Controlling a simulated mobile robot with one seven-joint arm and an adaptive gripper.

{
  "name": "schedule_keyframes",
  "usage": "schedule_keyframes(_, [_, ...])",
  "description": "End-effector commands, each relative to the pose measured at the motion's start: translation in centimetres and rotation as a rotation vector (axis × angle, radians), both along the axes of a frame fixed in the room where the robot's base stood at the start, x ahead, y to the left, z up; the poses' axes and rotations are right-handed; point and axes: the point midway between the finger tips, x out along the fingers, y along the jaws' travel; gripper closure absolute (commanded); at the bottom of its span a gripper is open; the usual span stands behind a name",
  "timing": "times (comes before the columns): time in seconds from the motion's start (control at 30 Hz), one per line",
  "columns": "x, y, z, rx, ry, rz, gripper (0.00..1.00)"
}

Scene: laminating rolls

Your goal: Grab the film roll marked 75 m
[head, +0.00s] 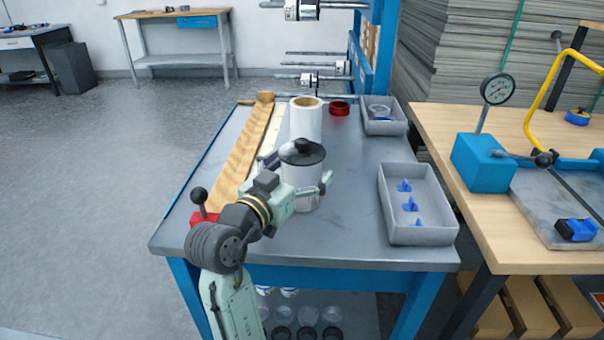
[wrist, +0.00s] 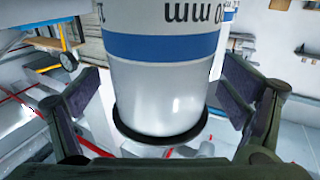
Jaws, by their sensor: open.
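A white cylinder with a black domed top (head: 303,172) stands upright on the grey table. In the wrist view it shows a blue band and upside-down print ending in "mm" (wrist: 155,75). I cannot read "75 m" on it. My gripper (head: 298,178) is open, with one finger on each side of this cylinder. In the wrist view a gap shows between it and each finger. A white roll with a brown core (head: 306,124) stands just behind it, partly hidden, with no readable mark.
A brown strip (head: 246,150) lies along the table's left side. A grey tray with blue pieces (head: 417,224) is at the right, and a smaller grey tray (head: 384,127) is behind it. Bare tabletop shows front right.

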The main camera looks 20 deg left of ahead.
Motion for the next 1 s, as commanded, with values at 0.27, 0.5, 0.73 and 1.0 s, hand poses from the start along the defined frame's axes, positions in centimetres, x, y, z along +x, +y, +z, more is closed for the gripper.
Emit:
schedule_keyframes(0.27, [0.83,-0.15,-0.05,0.001,0.000,0.001,0.08])
schedule_keyframes(0.5, [0.80,-0.14,-0.03,0.001,0.000,0.001,0.21])
schedule_keyframes(0.73, [0.79,-0.14,-0.03,0.001,0.000,0.001,0.36])
schedule_keyframes(1.0, [0.79,-0.14,-0.03,0.001,0.000,0.001,0.54])
